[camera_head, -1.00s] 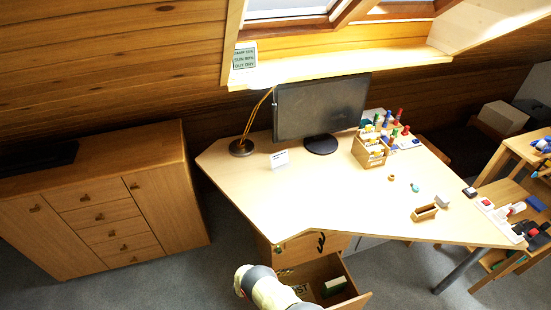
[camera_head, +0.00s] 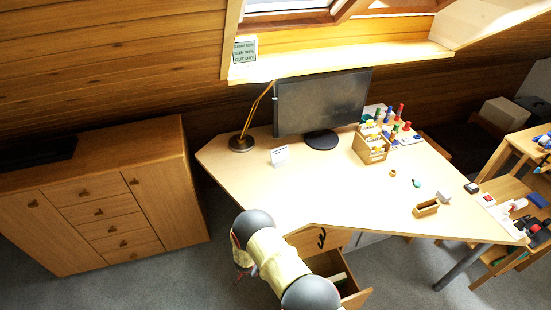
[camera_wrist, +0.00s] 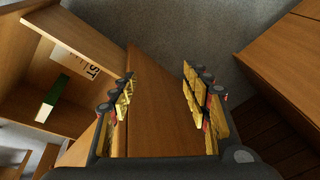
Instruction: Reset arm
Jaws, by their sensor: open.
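My gripper (camera_wrist: 158,98) is open in the wrist view, with nothing between its two yellow-padded fingers. Beyond the fingers is a plain wooden panel, and grey carpet lies behind it. In the head view my arm, with its grey joints and pale yellow link, rises at the bottom centre in front of the desk (camera_head: 250,185). The fingertips are not clearly seen there. The open drawer (camera_head: 357,299) under the desk is partly hidden behind my arm. In the wrist view the drawer holds a green and white block (camera_wrist: 50,100) and a sheet with printed letters (camera_wrist: 75,64).
A monitor (camera_head: 322,100), a lamp (camera_head: 242,143), a wooden organiser (camera_head: 371,149) and several small items stand on the desk. A wooden cabinet (camera_head: 100,200) is at the left. Shelving (camera_head: 510,190) is at the right. Carpet is open between cabinet and desk.

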